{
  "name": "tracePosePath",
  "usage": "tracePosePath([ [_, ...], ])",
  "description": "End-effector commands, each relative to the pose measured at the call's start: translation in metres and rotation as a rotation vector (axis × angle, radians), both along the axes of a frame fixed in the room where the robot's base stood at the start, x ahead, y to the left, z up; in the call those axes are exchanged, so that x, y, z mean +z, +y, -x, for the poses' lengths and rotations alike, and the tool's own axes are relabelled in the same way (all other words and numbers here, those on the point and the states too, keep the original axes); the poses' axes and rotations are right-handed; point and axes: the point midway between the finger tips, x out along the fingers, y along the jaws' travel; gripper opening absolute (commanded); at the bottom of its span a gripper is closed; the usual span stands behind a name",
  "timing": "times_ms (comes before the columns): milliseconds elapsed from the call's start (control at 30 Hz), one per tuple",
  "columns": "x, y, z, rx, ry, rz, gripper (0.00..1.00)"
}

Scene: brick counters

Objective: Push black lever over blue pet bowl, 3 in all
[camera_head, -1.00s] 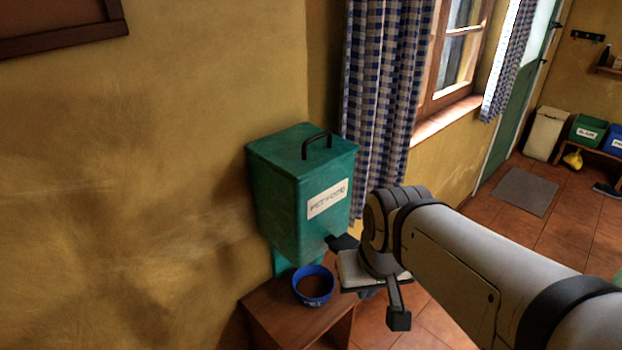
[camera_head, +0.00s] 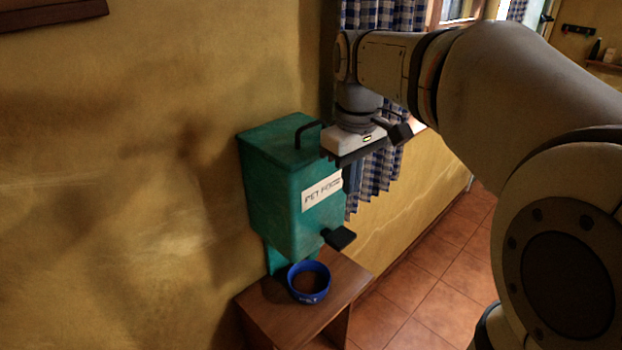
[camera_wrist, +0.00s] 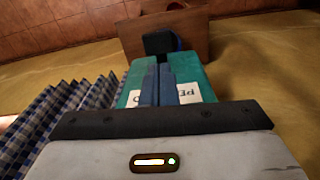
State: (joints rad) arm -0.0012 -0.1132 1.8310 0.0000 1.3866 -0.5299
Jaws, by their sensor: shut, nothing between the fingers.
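The black lever (camera_head: 340,238) sticks out from the lower front of the green pet food dispenser (camera_head: 275,190). The blue pet bowl (camera_head: 297,291) stands below it on a wooden stand, with brown contents inside. My gripper (camera_wrist: 158,80) is shut and empty. In the head view its white body is beside the dispenser's upper right edge, well above the lever, and its fingers are hard to make out. In the wrist view the fingers cover part of the dispenser's label; the lever (camera_wrist: 158,43) shows beyond their tips and hides most of the bowl (camera_wrist: 179,43).
The wooden stand (camera_head: 265,312) is against the yellow wall (camera_head: 120,200). A black handle (camera_head: 304,132) rises from the dispenser's lid. A blue checked curtain (camera_head: 370,185) hangs behind my gripper. The tiled floor (camera_head: 430,280) is open to the right of the stand.

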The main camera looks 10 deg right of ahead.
Motion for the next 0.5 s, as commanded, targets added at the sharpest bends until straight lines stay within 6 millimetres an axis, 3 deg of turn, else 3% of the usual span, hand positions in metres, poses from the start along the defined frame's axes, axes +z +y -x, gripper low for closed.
tracePosePath([
  [133,0.009,0.002,-0.018,0.078,0.032,0.002,0.00],
  [500,0.012,0.002,-0.021,0.095,0.038,0.002,0.00],
])
